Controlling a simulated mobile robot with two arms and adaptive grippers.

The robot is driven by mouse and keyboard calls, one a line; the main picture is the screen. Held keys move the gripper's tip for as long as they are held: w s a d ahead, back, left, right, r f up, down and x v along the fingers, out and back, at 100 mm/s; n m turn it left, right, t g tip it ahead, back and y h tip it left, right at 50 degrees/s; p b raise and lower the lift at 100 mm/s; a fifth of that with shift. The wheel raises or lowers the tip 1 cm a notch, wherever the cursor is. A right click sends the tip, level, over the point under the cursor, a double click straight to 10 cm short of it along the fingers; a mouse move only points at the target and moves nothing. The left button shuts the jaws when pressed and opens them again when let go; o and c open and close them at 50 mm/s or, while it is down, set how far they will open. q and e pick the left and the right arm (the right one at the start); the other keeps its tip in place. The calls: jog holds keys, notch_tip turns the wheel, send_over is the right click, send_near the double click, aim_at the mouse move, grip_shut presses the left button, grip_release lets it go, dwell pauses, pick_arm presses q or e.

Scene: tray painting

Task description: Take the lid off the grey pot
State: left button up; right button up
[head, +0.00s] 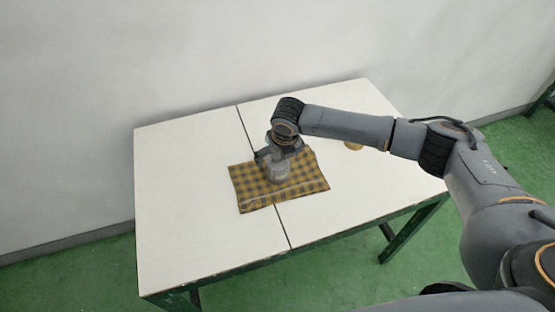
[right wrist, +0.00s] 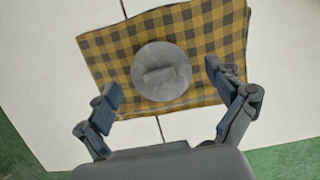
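The grey pot (head: 278,174) stands on a yellow and dark checked cloth on the white table, partly hidden by my right gripper in the head view. From above in the right wrist view, its round grey lid (right wrist: 162,71) shows with a bar-like handle across the middle. The lid is on the pot. My right gripper (head: 270,162) is over the pot. In the right wrist view its two fingers (right wrist: 160,82) are wide apart, one towards each side of the lid, with nothing between the pads that I can see gripped. My left gripper is not in view.
The checked cloth (head: 310,182) lies near the middle of the white table (head: 185,190). A small yellowish object (head: 353,146) is partly hidden behind my right arm. The left part of the table is bare. A wall (head: 120,60) stands behind the table.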

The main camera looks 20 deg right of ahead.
jog(key=c, duration=0.8)
jog(key=shift+c, duration=0.3)
